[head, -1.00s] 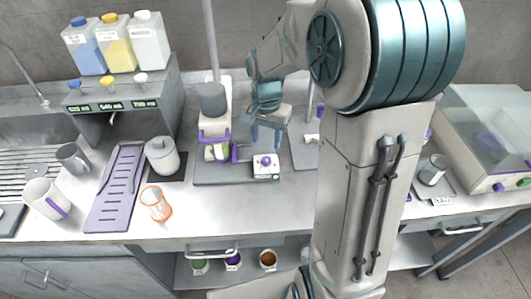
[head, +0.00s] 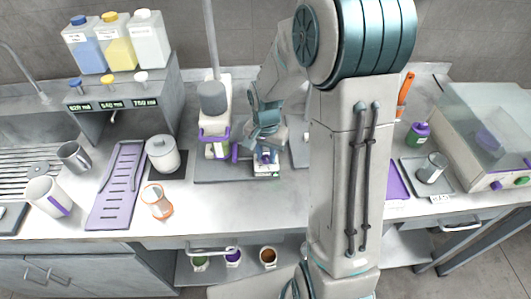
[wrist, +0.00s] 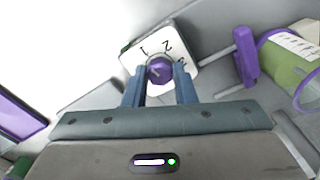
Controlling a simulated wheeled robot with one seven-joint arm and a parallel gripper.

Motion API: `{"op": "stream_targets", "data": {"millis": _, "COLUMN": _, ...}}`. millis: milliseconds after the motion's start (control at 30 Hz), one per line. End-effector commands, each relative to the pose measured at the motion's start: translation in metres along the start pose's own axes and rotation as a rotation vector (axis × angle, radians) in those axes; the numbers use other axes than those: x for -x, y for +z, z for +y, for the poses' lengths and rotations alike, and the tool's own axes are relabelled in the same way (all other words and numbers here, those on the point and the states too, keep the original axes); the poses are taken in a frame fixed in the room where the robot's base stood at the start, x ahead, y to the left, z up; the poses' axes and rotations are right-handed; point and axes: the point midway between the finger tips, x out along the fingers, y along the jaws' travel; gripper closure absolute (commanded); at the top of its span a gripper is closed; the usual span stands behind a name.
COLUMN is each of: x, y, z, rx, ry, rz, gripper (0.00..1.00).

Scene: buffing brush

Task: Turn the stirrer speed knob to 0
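The stirrer speed knob (wrist: 159,70) is purple and sits on a small white dial box (wrist: 190,45) marked 1, 2 and 3; no 0 shows clearly. In the wrist view my gripper (wrist: 159,75) is open, with one blue finger on each side of the knob. Gaps show between the fingers and the knob, and I cannot tell whether the tips are level with it. In the head view my gripper (head: 265,148) is right over the dial box (head: 266,171) and hides most of the knob.
A purple-ended clamp rod (wrist: 245,57) and a purple-rimmed container with green contents (wrist: 293,68) are close right of the dial box in the wrist view.

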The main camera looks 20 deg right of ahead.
Motion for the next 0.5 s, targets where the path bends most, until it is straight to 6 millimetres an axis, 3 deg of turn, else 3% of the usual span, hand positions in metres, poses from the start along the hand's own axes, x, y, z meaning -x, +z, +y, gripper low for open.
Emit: {"op": "stream_targets", "data": {"millis": 500, "x": -0.0001, "y": -0.0006, "z": -0.0006, "rx": 0.119, "ry": -0.002, "rz": 0.002, "gripper": 0.98}}
